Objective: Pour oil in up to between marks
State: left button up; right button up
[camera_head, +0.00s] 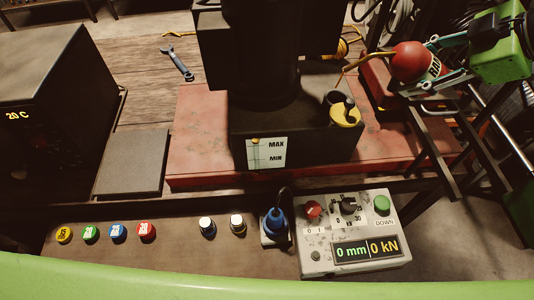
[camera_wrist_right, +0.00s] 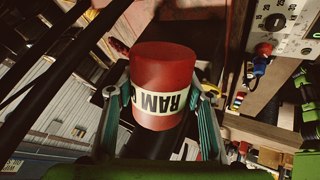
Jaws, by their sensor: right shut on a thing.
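My right gripper (camera_head: 430,68) is shut on a red oil can (camera_head: 408,62) with a pale "RAM" label. The can lies tilted, its thin yellow spout (camera_head: 369,60) pointing left. The can and the gripper fingers (camera_wrist_right: 160,115) also show in the right wrist view, with the red can (camera_wrist_right: 165,68) between them. The spout tip is above the dark tank (camera_head: 300,140), near a yellow cap (camera_head: 345,116) and a dark round opening (camera_head: 338,98). I cannot tell if oil flows. A white gauge plate (camera_head: 267,153) reads MAX and MIN; its oil level is unclear. My left gripper is out of view.
The tank stands on a red base (camera_head: 205,140) under a dark column. A control box (camera_head: 350,235) reads 0 mm and 0 kN. Several coloured buttons line the front panel. A blue wrench (camera_head: 178,62) lies on the wooden bench; a dark box (camera_head: 45,110) stands left.

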dwell(0.8)
jog(key=shift+a+f+y+b, duration=0.15)
jog(key=shift+a+y+b, duration=0.15)
jog(key=shift+y, duration=0.2)
jog(key=shift+d+f+m+t+y+b, duration=0.25)
jog(key=shift+m+y+b, duration=0.2)
jog(key=shift+y, duration=0.55)
jog(key=shift+r, duration=0.1)
jog(key=shift+s+r+n+h, duration=0.15)
jog(key=shift+n+h, duration=0.2)
jog(key=shift+h, duration=0.25)
jog(key=shift+r+h, duration=0.25)
jog(key=shift+h, duration=0.65)
jog(key=shift+w, duration=0.2)
